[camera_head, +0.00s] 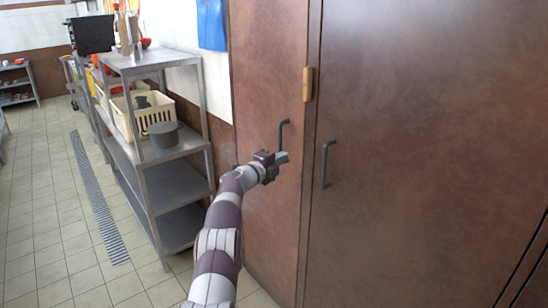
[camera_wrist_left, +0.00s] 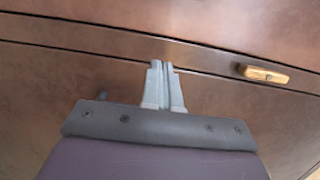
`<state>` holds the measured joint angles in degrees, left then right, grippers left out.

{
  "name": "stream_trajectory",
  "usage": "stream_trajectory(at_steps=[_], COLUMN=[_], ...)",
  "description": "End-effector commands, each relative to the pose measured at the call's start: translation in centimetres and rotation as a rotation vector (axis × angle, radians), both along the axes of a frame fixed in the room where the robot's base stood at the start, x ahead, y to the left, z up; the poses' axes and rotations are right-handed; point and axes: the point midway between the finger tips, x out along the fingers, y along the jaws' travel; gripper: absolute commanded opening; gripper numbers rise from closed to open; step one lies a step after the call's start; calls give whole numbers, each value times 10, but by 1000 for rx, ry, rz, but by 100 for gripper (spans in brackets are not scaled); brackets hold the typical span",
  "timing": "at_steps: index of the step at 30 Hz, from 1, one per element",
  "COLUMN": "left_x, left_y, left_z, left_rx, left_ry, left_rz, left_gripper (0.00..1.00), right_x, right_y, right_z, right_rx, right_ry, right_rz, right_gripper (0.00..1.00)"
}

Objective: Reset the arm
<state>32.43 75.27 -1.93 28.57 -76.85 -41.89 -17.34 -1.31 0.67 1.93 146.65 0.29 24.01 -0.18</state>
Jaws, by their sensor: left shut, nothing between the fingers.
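My left gripper (camera_head: 282,157) reaches up from the bottom of the head view, in front of the left door of a brown cabinet (camera_head: 420,120). It is shut and empty, just below the left door's dark handle (camera_head: 283,133); I cannot tell whether it touches the door. In the left wrist view the two grey fingers (camera_wrist_left: 162,68) are together against a brown cabinet background. The right door's dark handle (camera_head: 326,165) is to the right of the gripper. Both doors look closed. My right gripper is not in view.
A metal shelf rack (camera_head: 150,185) stands left of the cabinet, with a cream basket (camera_head: 150,112) and a grey pot (camera_head: 163,135). A wooden block (camera_head: 308,84) sits at the door seam and shows in the wrist view (camera_wrist_left: 264,74).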

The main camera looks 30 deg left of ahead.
Motion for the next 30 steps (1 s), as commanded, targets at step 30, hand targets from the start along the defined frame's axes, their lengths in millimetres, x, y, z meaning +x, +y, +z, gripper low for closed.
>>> stream_trajectory(at_steps=[30], left_x=[-194], left_y=[-73], left_z=[-181], left_rx=[-1087], left_ry=[808], left_rz=[1068], left_gripper=[0], right_x=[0], right_y=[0], right_z=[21], right_rx=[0], right_ry=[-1], right_rz=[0], right_gripper=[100])
